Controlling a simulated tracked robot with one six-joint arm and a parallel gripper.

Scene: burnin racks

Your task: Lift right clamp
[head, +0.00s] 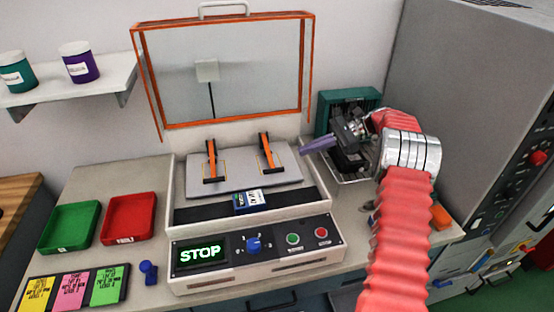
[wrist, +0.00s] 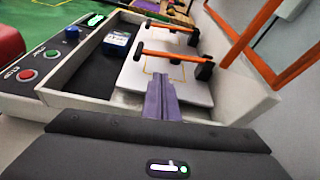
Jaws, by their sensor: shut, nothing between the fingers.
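The right clamp (head: 267,152) is an orange lever with a black handle on the light grey plate (head: 240,185) of the test machine. In the wrist view the nearer orange lever (wrist: 170,55) lies across the plate, just beyond my fingers. The left clamp (head: 211,161) stands beside it on the plate; it shows farther off in the wrist view (wrist: 165,26). My gripper (head: 303,148) has purple fingers, shut and empty, to the right of the right clamp and apart from it. The fingers also show in the wrist view (wrist: 159,82).
The orange-framed clear lid (head: 225,75) stands open behind the plate. A blue-and-white device (head: 248,200) sits in the black strip in front. The control panel (head: 258,255) reads STOP. A green tray (head: 70,228) and a red tray (head: 130,218) lie left. A teal crate (head: 335,103) stands behind my arm.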

